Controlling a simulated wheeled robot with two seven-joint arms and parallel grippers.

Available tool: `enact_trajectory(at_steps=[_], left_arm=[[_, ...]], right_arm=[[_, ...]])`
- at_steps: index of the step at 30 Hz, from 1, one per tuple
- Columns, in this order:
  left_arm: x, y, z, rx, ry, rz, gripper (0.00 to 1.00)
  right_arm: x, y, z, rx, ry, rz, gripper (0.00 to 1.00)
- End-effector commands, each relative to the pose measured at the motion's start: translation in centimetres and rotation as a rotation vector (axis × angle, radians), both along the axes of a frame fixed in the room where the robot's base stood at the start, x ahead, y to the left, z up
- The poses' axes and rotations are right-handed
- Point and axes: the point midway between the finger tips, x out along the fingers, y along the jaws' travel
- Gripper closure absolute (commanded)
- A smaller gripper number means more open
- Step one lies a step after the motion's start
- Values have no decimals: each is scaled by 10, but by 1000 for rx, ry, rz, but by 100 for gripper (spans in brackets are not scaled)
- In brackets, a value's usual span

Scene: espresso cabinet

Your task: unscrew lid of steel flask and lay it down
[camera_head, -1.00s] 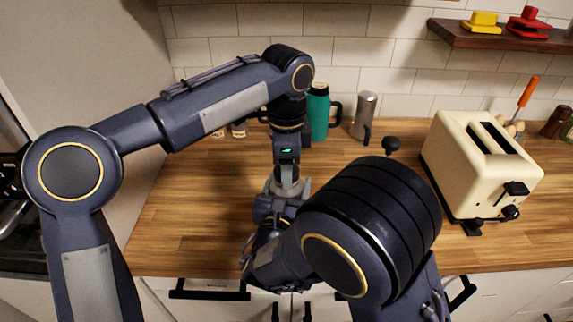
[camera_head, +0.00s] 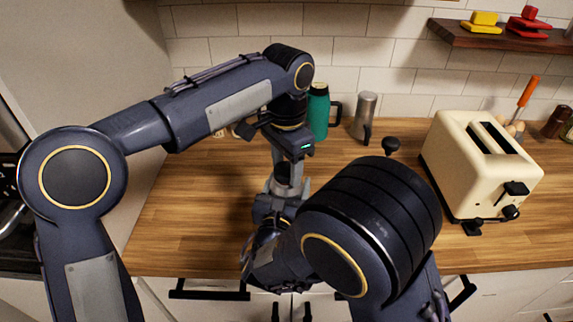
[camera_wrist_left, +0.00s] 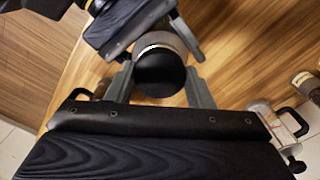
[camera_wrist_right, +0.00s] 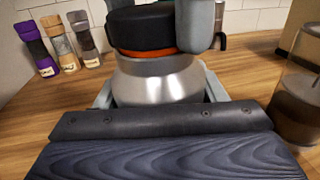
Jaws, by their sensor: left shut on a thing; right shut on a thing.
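The steel flask (camera_wrist_right: 165,80) stands upright on the wooden counter, mostly hidden by my arms in the head view. My right gripper (camera_wrist_right: 160,92) is shut around its shiny body, one finger on each side. The dark lid (camera_wrist_right: 140,28) sits at the flask's top, with an orange ring showing beneath it. My left gripper (camera_wrist_left: 160,80) is shut on the lid (camera_wrist_left: 160,74) from above, its fingers on opposite sides. In the head view my left gripper (camera_head: 288,180) is above the flask. I cannot tell how far the lid is unscrewed.
A teal bottle (camera_head: 318,115) and a steel pitcher (camera_head: 363,115) stand behind the flask. A cream toaster (camera_head: 450,160) stands to the right. Several spice jars (camera_wrist_right: 62,42) line the wall, and a glass vessel (camera_wrist_right: 300,100) is close at right. The counter's left part is clear.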

Motion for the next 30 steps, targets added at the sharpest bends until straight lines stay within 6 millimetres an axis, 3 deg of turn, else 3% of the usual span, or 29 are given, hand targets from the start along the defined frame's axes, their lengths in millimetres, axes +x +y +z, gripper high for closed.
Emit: enact_trajectory(at_steps=[30], left_arm=[[0, 0, 22, 0, 0, -2, 80]], right_arm=[[0, 0, 0, 1, -1, 0, 100]])
